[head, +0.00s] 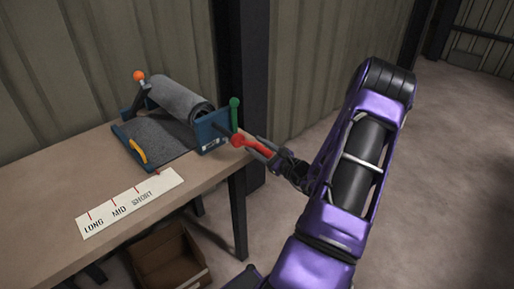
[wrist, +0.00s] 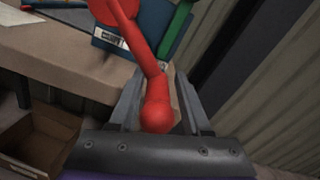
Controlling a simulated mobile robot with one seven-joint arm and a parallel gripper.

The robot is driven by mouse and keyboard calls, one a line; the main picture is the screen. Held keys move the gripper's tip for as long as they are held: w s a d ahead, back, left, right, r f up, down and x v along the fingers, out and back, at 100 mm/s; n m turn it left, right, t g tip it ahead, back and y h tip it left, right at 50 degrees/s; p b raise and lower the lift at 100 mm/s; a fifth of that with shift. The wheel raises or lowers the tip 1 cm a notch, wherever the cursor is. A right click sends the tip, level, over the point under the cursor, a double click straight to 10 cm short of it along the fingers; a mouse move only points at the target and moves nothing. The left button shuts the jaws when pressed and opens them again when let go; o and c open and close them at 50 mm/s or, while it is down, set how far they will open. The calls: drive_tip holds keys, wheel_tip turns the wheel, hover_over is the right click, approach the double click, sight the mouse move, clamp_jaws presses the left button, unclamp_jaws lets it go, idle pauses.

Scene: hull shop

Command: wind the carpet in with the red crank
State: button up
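The winder (head: 213,131) is a blue frame on the bench with a grey carpet (head: 180,98) rolled on its drum and a flat stretch lying in front. The red crank (head: 240,141) sticks out from the right side plate; in the wrist view its arm (wrist: 147,60) comes down to a rounded red knob (wrist: 157,113). My gripper (head: 265,150) is at the crank's outer end. In the wrist view my fingers (wrist: 160,85) stand on either side of the knob, with a narrow gap visible on the right, so they look open around it.
A green-knobbed post (head: 234,111), an orange-knobbed lever (head: 140,82) and a yellow handle (head: 138,151) are on the winder. A strip marked LONG, MID, SHORT (head: 130,203) lies on the bench (head: 55,193). A cardboard box (head: 168,262) is below. A dark post (head: 243,60) stands behind.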

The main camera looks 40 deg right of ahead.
drive_tip(key=shift+o, duration=1.1)
drive_tip(key=shift+r, duration=0.25)
drive_tip(key=shift+f, duration=0.1)
drive_tip(key=shift+s, duration=0.2)
drive_tip(key=s+d, duration=0.1)
drive_tip(key=s, duration=1.6)
drive_tip(key=shift+d+p, duration=0.15)
drive_tip(key=shift+p, duration=0.25)
